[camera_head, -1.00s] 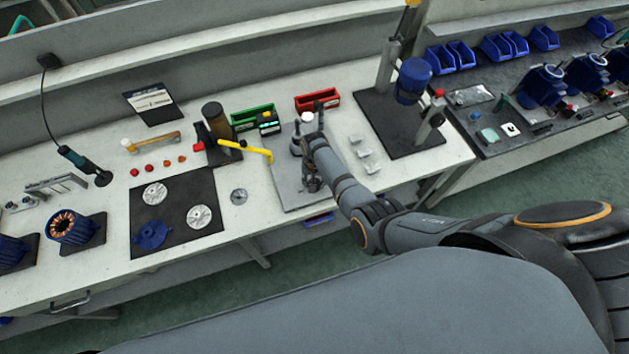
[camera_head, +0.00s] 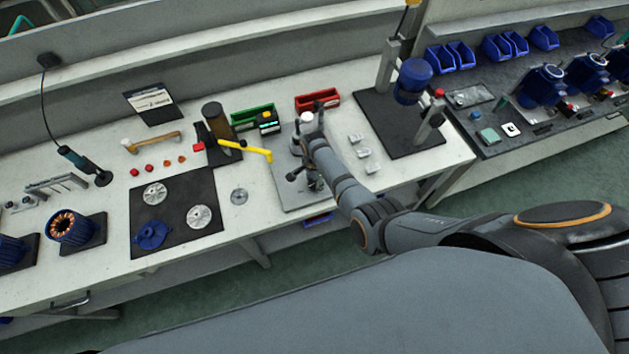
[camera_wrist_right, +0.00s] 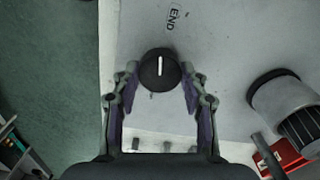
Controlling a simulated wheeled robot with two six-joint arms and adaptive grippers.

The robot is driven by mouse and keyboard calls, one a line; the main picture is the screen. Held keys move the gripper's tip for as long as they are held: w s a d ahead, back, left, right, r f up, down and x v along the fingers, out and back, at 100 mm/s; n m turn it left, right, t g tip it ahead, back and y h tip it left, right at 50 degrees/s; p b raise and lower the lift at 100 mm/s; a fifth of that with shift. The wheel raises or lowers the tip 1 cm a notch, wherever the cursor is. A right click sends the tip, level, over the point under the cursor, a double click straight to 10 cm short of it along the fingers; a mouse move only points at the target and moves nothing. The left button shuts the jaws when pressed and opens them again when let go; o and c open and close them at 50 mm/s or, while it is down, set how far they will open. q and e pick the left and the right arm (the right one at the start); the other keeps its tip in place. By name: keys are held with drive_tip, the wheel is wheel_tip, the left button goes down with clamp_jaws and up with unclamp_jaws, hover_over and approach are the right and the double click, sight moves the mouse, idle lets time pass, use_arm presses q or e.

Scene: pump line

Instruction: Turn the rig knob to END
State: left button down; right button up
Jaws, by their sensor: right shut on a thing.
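The rig knob (camera_wrist_right: 151,82) is a round black knob with a white pointer line, in the middle of the right wrist view. The printed END label (camera_wrist_right: 173,18) is on the pale plate (camera_wrist_right: 215,45) above it. The pointer line runs up the picture and points close to END, a little to its left. My right gripper (camera_wrist_right: 160,74) has one finger on each side of the knob and is shut on it. In the head view my right gripper (camera_head: 312,183) is low over the grey rig plate (camera_head: 290,202); the knob is hidden there. My left gripper is not in view.
A grey cylinder (camera_wrist_right: 285,100) stands right of the knob in the wrist view. In the head view a yellow-handled tool (camera_head: 253,152) lies left of the plate, and small metal blocks (camera_head: 364,153) lie right of it. A red bin (camera_head: 318,101) stands behind.

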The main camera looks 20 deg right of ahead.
sight(315, 183)
drive_tip(key=shift+m, duration=1.1)
drive_tip(key=o, duration=1.2)
drive_tip(key=shift+c, duration=0.2)
drive_tip(key=shift+r, duration=0.1)
wheel_tip(315, 183, up, 12)
